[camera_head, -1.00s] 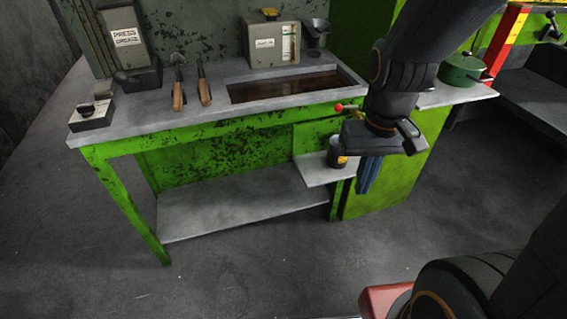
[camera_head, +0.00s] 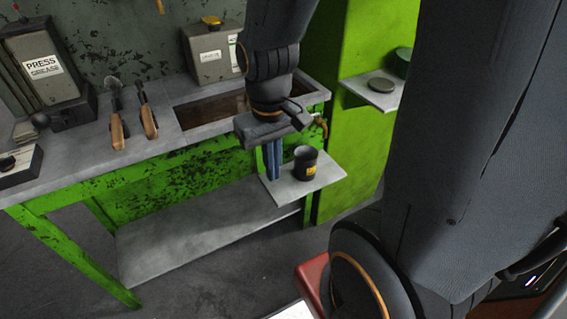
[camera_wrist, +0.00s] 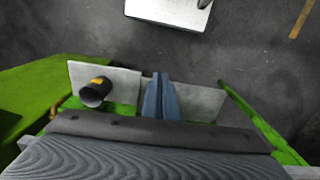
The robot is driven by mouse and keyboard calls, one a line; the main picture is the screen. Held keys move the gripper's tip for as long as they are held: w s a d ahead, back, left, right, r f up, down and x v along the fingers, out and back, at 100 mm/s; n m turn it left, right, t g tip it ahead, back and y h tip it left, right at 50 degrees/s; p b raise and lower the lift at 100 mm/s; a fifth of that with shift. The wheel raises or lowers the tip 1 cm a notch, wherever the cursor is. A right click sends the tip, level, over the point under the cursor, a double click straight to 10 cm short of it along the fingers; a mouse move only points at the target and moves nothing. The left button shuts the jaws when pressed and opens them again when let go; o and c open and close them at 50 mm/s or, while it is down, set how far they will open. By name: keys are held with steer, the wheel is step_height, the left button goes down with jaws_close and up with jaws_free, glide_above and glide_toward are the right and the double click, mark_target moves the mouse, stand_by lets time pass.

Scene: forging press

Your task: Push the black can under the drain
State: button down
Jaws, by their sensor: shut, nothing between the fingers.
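The black can (camera_head: 306,166), with a yellow label, stands upright on a small grey shelf (camera_head: 318,187) at the bench's front. My gripper (camera_head: 273,177) points down with its blue fingers together and empty. It is just left of the can in the head view, with a small gap between them. In the wrist view the can (camera_wrist: 96,92) is left of the closed fingers (camera_wrist: 160,76), over the same shelf (camera_wrist: 120,82). A brass drain spout (camera_head: 321,125) shows behind and above the can, partly hidden by my gripper. The can is not clearly beneath it.
The green bench (camera_head: 180,165) has a sunken basin (camera_head: 205,110) behind my gripper. A green cabinet wall (camera_head: 345,150) rises right of the shelf. A lower shelf (camera_head: 190,240) runs beneath.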

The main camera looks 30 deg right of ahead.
mark_target(305, 164)
steer(key=w+d+f+n+h+p, duration=0.1)
steer(key=w+d+f+n+p, duration=0.15)
steer(key=w+n, duration=0.3)
steer(key=w+d+f+n+h+p, duration=0.1)
steer(key=w+d+f+n, duration=0.25)
steer(key=w, duration=0.25)
steer(key=w+d+f+n+p, duration=0.1)
steer(key=w+f+n, duration=0.1)
steer(key=f, duration=0.4)
steer(key=w+d+f+n+p, duration=0.1)
steer(key=d+f+n, duration=0.1)
steer(key=f, duration=0.4)
steer(key=w+d+f+n+p, duration=0.1)
steer(key=w+f+n+p, duration=0.1)
steer(key=f+n, duration=0.2)
steer(key=shift+w+d+f+n+h, duration=0.1)
steer(key=shift+w+f+n+h, duration=0.1)
steer(key=shift+f, duration=0.55)
steer(key=shift+w+d+f+n+h, duration=0.1)
steer(key=shift+w+f, duration=0.05)
steer(key=shift+f, duration=0.55)
steer(key=d, duration=0.1)
steer(key=d+p, duration=0.1)
steer(key=shift+d+r, duration=0.2)
steer(key=shift+d, duration=0.1)
steer(key=shift+w+d+f+p, duration=0.1)
steer(key=shift+d+p, duration=0.2)
steer(key=shift+d, duration=0.4)
